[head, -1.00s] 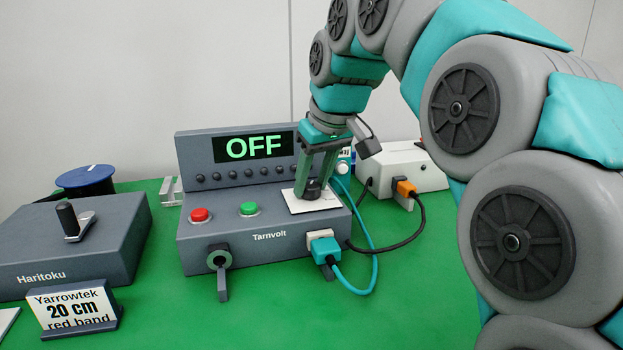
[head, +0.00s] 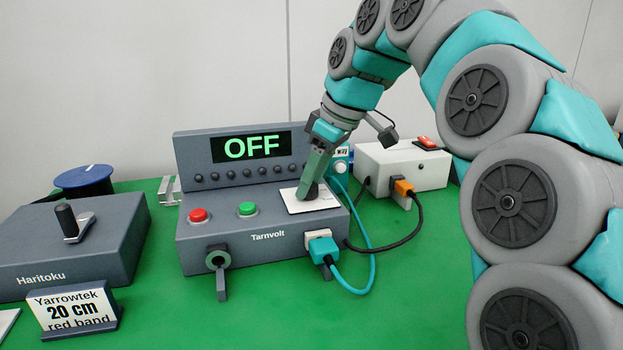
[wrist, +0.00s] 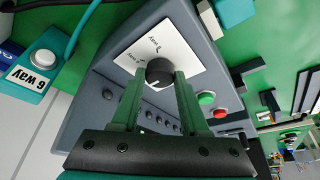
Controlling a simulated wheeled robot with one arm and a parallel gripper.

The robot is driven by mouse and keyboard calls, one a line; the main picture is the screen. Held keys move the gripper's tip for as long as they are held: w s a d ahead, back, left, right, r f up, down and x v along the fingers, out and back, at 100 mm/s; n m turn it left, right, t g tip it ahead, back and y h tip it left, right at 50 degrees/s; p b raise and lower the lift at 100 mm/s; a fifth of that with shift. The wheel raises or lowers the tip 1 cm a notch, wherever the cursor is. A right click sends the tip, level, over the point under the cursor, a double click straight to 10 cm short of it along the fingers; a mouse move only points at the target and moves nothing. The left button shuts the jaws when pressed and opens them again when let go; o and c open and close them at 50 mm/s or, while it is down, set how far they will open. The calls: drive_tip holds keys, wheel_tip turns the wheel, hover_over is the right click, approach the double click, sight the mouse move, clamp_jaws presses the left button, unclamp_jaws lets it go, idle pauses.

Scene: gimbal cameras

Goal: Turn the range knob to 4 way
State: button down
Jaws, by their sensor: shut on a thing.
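The range knob (wrist: 159,71) is a dark round knob on a white plate (head: 322,206) on top of the grey Tarnvolt box (head: 212,238). My gripper (head: 308,190) comes down onto it, and in the wrist view its two fingers (wrist: 157,84) are shut on the knob's sides. A light pointer line shows on the knob's face. Two small labels ending in "way" stand on the plate; their numbers are too small to read surely. The display (head: 250,146) reads OFF. In the head view my fingers mostly hide the knob.
Red (head: 199,215) and green (head: 247,208) buttons lie left of the plate. A teal plug (head: 323,249) with cable sits at the box's front. A teal unit labelled "6 way" (wrist: 42,62) and a white box (head: 402,165) stand beyond. The Haritoku box (head: 70,245) is left.

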drive_tip(key=shift+c, duration=2.1)
unclamp_jaws()
drive_tip(key=shift+r, duration=0.15)
